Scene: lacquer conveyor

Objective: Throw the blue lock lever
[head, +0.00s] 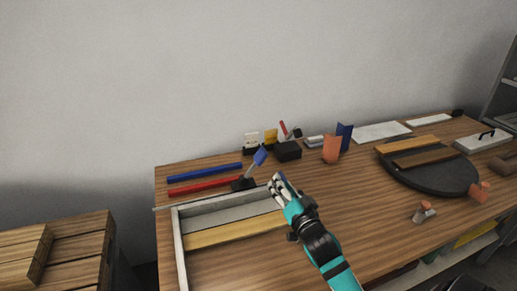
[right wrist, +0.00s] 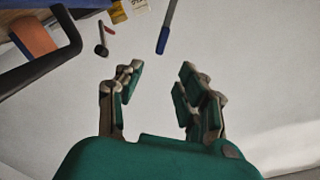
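The blue lever (head: 260,155) stands tilted on a small dark base (head: 243,184) at the back right corner of a pale frame on the wooden table. My right gripper (head: 279,185) is just right of the lever and lower in the head view, apart from it. In the right wrist view my right gripper (right wrist: 158,88) is open, with nothing between its fingers. A grey rod with a blue end (right wrist: 163,40) shows beyond the fingertips there; it looks like the lever, but I cannot be sure. My left gripper is not in view.
The pale frame (head: 176,240) holds a yellow strip (head: 235,230). Blue (head: 205,172) and red (head: 205,187) bars lie behind it. A black box (head: 287,151), an orange block (head: 331,149) and a dark round tray (head: 432,184) stand to the right. Wooden crates (head: 75,250) are at lower left.

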